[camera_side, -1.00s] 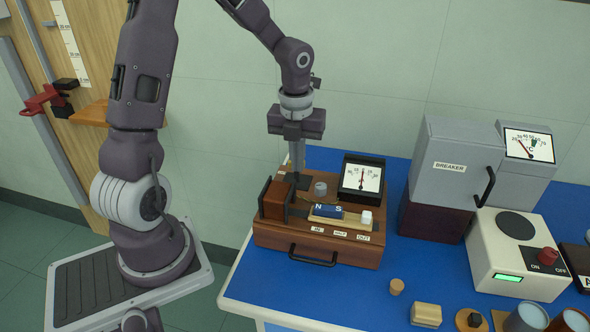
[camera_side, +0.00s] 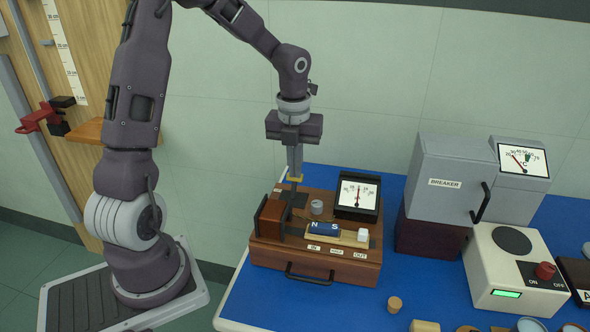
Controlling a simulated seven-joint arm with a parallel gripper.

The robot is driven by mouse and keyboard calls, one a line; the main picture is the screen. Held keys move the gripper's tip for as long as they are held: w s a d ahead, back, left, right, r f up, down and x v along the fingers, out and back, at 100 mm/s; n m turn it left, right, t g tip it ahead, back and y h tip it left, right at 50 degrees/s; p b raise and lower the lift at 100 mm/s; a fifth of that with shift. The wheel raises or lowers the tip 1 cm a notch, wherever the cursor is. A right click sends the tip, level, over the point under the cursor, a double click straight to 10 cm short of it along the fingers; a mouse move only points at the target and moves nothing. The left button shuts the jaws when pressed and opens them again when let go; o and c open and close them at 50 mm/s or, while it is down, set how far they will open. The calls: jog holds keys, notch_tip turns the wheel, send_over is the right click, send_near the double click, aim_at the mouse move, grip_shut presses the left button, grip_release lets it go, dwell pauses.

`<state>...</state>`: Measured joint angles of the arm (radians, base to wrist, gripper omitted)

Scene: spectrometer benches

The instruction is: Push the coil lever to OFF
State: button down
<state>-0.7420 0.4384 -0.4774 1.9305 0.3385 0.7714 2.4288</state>
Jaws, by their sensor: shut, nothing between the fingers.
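The wooden coil box (camera_side: 335,262) stands at the left end of the blue bench. It carries a brown coil block (camera_side: 273,218), a blue magnet marked N and S (camera_side: 323,229) on a pale slide, and a dial meter (camera_side: 358,194) with its needle near upright. My gripper (camera_side: 295,179) is shut and empty, pointing down above the back left of the box. A small yellow piece shows at its fingertips. Just below is a dark plate (camera_side: 297,198). I cannot clearly make out the coil lever or its setting; it may be behind the fingers or coil.
A grey breaker cabinet (camera_side: 443,180) with a dark handle stands to the right. A cream unit (camera_side: 508,265) with a red knob marked ON and OFF is beside it. A cork (camera_side: 395,304) lies in front. The bench between box and cabinet is clear.

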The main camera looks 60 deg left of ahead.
jog(key=w+a+r, duration=0.4)
jog(key=w+r, duration=0.1)
jog(key=r, duration=0.2)
jog(key=shift+a+r, duration=0.15)
jog(key=shift+a, duration=0.25)
jog(key=shift+s, duration=0.1)
jog(key=s+d+r+n+t+y, duration=0.1)
jog(key=s+d+r+n, duration=0.3)
jog(key=s+d+n, duration=0.15)
jog(key=s+d+r+n+t, duration=0.1)
jog(key=s+d+r+n, duration=0.2)
jog(key=s+d+n, duration=0.3)
jog(key=s+d+f+n+t+h, duration=0.1)
jog(key=s+d+n+t, duration=0.1)
jog(key=s+d+n, duration=0.6)
jog(key=s+n, duration=0.5)
jog(key=n, duration=0.2)
jog(key=shift+f+t+h, duration=0.3)
jog(key=shift+t+h, duration=0.1)
jog(key=shift+n, duration=0.25)
